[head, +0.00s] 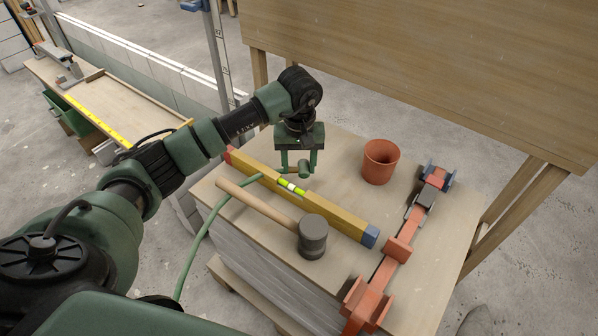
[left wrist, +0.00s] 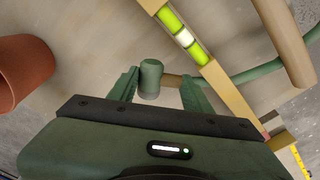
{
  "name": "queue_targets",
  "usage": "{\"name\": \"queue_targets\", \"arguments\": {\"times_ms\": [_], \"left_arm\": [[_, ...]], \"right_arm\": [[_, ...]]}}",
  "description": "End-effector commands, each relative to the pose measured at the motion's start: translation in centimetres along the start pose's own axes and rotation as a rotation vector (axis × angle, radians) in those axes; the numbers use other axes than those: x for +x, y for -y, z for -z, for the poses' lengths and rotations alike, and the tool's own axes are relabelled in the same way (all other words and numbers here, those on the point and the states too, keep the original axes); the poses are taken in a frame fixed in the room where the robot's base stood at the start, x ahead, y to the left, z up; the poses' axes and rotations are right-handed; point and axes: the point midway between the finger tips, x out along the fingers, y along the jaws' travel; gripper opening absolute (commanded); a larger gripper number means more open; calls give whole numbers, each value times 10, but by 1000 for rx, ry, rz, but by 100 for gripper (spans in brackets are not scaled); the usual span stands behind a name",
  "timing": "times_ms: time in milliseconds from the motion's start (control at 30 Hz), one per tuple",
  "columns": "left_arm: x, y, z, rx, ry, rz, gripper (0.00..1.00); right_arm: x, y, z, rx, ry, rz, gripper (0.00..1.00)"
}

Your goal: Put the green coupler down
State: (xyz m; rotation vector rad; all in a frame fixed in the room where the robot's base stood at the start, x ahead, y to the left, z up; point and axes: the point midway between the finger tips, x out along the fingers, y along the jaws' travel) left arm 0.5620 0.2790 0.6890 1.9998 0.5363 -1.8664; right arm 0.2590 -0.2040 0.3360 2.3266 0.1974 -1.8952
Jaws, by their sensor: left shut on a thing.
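My left gripper (head: 298,170) is shut on the green coupler (head: 304,169), just beyond the yellow spirit level. In the left wrist view the coupler (left wrist: 150,77) is a short dark-green cylinder between the fingers (left wrist: 161,84), with a tan stub on its right side. A green hose (head: 208,222) rises from the lower left and runs toward the stub; the gripper and level partly hide how they join. The coupler appears close above the wooden worktop (head: 420,275), but I cannot tell whether it touches. My right gripper is not in view.
The yellow level (head: 335,213) and a mallet (head: 312,236) lie in front of the gripper. A terracotta pot (head: 380,162) stands to its right, and an orange bar clamp (head: 385,270) lies further right. Bare worktop shows between level and pot. A large wooden panel (head: 430,60) rises behind.

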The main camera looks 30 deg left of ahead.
Motion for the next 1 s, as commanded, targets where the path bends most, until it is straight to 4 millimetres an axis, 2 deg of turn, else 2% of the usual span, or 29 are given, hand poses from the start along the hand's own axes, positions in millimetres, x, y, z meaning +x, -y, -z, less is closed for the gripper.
{"name": "queue_targets", "arguments": {"times_ms": [100,167,567,600,1000], "left_arm": [[22,0,-2,0,4,1,2],[27,0,-2,0,2,0,2],[30,0,-2,1,-1,0,2],[29,0,-2,1,0,0,58],[27,0,-2,1,0,0,58]], "right_arm": [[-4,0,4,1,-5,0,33],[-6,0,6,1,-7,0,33],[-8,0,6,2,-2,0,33],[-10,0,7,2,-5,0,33],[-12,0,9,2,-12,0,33]]}}
